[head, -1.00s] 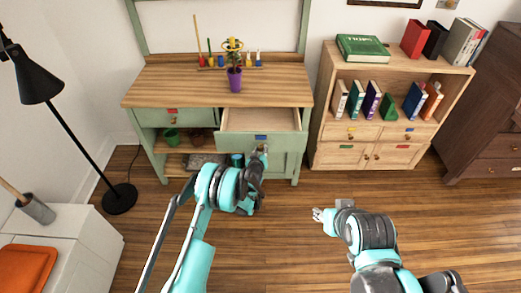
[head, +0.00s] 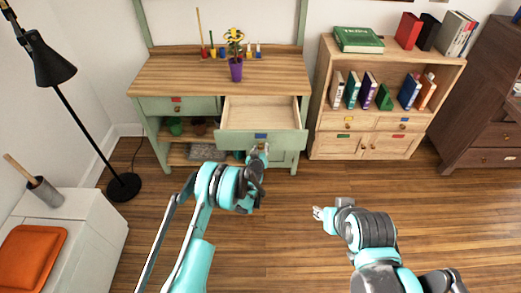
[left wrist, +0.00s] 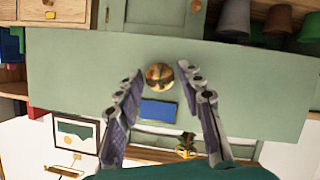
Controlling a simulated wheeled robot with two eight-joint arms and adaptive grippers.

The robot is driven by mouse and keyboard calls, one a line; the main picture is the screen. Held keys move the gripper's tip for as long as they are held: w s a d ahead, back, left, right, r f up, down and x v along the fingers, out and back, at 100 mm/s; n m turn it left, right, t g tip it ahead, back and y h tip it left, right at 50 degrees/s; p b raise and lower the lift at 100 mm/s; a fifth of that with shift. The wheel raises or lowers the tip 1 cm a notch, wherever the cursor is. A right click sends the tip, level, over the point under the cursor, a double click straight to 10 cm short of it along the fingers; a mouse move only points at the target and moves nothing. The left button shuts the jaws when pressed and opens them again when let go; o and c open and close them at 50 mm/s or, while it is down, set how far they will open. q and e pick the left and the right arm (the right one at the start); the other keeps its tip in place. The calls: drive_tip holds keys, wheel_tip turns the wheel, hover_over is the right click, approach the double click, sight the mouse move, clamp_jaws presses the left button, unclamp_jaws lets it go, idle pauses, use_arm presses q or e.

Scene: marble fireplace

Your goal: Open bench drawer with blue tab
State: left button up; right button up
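The bench drawer with the blue tab (head: 261,136) is pulled out of the green bench (head: 290,160), and its empty inside shows from above. In the left wrist view the green drawer front (left wrist: 70,70) fills the middle, with a round brass knob (left wrist: 160,76) beside the blue tab (left wrist: 158,110).
A red-tab drawer (head: 178,105) beside it is closed. A purple plant pot (head: 236,70) stands on the bench top. A wooden bookcase (head: 315,130) stands at the right and a black lamp (head: 123,187) at the left. The floor (head: 285,240) before the bench is clear.

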use_arm(q)
drive_tip(key=shift+s, duration=0.1)
drive_tip(key=v, duration=0.7)
drive_tip(key=shift+s+r, duration=0.1)
idle(0.5)
drive_tip(key=s+a+r+g+y, duration=0.1)
drive_tip(key=s+a+r, duration=0.3)
drive_tip(key=r, duration=0.4)
drive_tip(key=s+a+r+g, duration=0.1)
drive_tip(key=s+a+r, duration=0.25)
drive_tip(key=r, duration=0.35)
drive_tip(key=s+a+r+g+y, duration=0.1)
drive_tip(key=s+a+r, duration=0.3)
drive_tip(key=r, duration=0.4)
drive_tip(key=s+a+m+g, duration=0.1)
drive_tip(key=s+a, duration=0.1)
drive_tip(key=s, duration=1.2)
drive_tip(key=s+a+r+m+g, duration=0.1)
drive_tip(key=s+a+g, duration=0.1)
drive_tip(key=s, duration=1.2)
drive_tip(key=shift+a+r+g, duration=0.2)
drive_tip(key=shift+a+g, duration=0.1)
drive_tip(key=shift+a, duration=0.35)
